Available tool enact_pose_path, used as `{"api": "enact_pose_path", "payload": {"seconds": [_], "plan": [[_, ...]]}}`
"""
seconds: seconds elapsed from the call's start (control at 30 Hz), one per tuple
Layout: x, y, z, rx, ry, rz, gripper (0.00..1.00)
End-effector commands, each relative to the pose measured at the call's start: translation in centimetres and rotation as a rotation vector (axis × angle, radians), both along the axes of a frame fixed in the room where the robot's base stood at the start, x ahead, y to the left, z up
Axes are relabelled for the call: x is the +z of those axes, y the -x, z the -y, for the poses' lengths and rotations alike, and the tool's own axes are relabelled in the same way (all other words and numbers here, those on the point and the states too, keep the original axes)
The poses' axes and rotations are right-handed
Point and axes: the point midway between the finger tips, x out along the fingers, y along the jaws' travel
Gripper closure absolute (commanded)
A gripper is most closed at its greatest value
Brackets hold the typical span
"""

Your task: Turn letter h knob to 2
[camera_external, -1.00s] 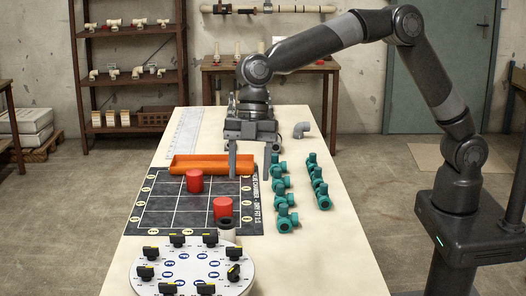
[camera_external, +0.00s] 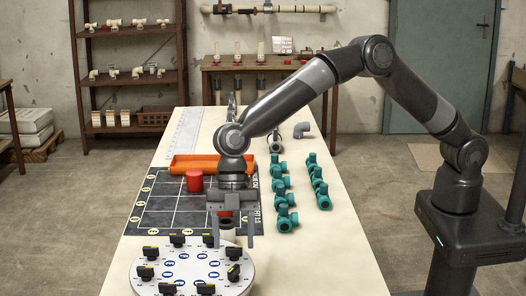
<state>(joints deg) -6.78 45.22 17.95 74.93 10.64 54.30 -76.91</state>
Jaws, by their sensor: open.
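A round white dial plate (camera_external: 190,270) lies at the near end of the table. Several black knobs with yellow marks stand around its rim, such as one at the right (camera_external: 234,272) and one at the back right (camera_external: 210,240). The letters by the knobs are too small to read, so I cannot tell which is h. My gripper (camera_external: 231,244) points down with its fingers apart and empty, just behind and right of the plate's back edge.
A black grid mat (camera_external: 160,205) holds another red cylinder (camera_external: 195,181). An orange tray (camera_external: 190,163) lies behind it. Several teal valves (camera_external: 284,200) stand right of the mat, with a grey elbow (camera_external: 301,130) farther back. The table's near right is clear.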

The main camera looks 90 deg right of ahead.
Motion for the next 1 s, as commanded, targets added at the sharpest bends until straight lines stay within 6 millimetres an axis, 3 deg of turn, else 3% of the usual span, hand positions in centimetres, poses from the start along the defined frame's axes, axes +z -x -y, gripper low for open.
{"api": "enact_pose_path", "payload": {"seconds": [0.17,0.43,1.0], "plan": [[-1.08,0.0,-0.47,0.0,0.0,0.001,0.45],[-1.2,-0.01,-0.51,0.0,0.0,0.001,0.45],[-1.16,-0.04,-0.49,-0.001,0.0,0.002,0.89]]}}
